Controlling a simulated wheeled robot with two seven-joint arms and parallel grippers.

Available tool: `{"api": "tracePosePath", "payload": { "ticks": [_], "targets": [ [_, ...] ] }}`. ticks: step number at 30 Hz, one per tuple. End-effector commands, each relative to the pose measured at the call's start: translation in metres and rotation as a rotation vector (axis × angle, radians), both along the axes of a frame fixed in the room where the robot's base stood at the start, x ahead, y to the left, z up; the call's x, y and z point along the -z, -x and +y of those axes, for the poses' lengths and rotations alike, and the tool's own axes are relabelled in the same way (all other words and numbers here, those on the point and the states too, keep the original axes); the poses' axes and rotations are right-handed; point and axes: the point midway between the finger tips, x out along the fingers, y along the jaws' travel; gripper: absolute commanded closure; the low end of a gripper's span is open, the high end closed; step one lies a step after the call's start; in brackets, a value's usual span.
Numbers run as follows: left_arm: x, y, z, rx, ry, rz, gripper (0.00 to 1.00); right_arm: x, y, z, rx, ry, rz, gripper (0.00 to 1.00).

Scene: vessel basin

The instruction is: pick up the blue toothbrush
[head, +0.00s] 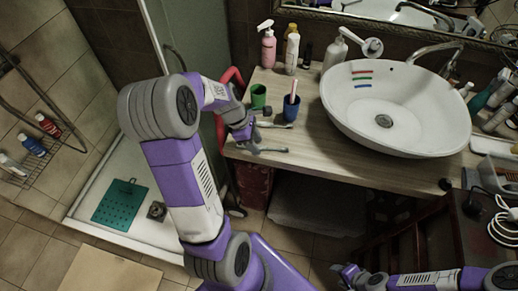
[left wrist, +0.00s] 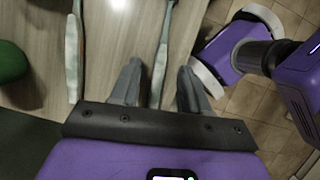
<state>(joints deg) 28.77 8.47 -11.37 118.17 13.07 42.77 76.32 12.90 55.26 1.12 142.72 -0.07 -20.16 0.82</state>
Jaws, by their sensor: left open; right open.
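Two toothbrushes lie on the wooden counter. The nearer one, grey-blue in the head view (head: 272,150), lies close to the counter's front left edge. In the left wrist view this toothbrush (left wrist: 163,54) runs between my open fingers, with nothing gripped. The other toothbrush (head: 276,125) lies farther back, and in the left wrist view (left wrist: 73,60) it is left of my fingers. Its colour is hard to tell. My left gripper (head: 250,138) is open, low over the counter edge; it also shows in the left wrist view (left wrist: 158,88). My right gripper (head: 350,276) is open and empty, below the counter.
A green cup (head: 258,96) and a blue cup (head: 291,107) holding a pink item stand behind the toothbrushes. A white basin (head: 430,128) with red, green and blue stripes fills the counter's right. Bottles, including a pink one (head: 268,47), stand at the back. Bare counter (head: 312,140) lies right of the toothbrushes.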

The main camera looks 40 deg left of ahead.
Motion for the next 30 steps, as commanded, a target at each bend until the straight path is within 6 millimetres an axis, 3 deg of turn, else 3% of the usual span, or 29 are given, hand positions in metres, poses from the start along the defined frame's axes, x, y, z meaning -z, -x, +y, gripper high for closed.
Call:
{"api": "tracePosePath", "payload": {
  "ticks": [16, 25, 30],
  "targets": [
    [0.0045, -0.0011, -0.0016, 0.000, 0.001, 0.001, 0.54, 0.0004, -0.0003, 0.0001, 0.000, 0.000, -0.001, 0.52],
    [0.0044, -0.0011, -0.0015, 0.001, 0.000, 0.000, 1.00, 0.0006, -0.0003, 0.0001, 0.000, 0.000, -0.001, 0.52],
    [0.0044, -0.0011, -0.0015, 0.001, 0.000, 0.000, 1.00, 0.0006, -0.0003, 0.0001, 0.000, 0.000, -0.001, 0.52]
  ]
}}
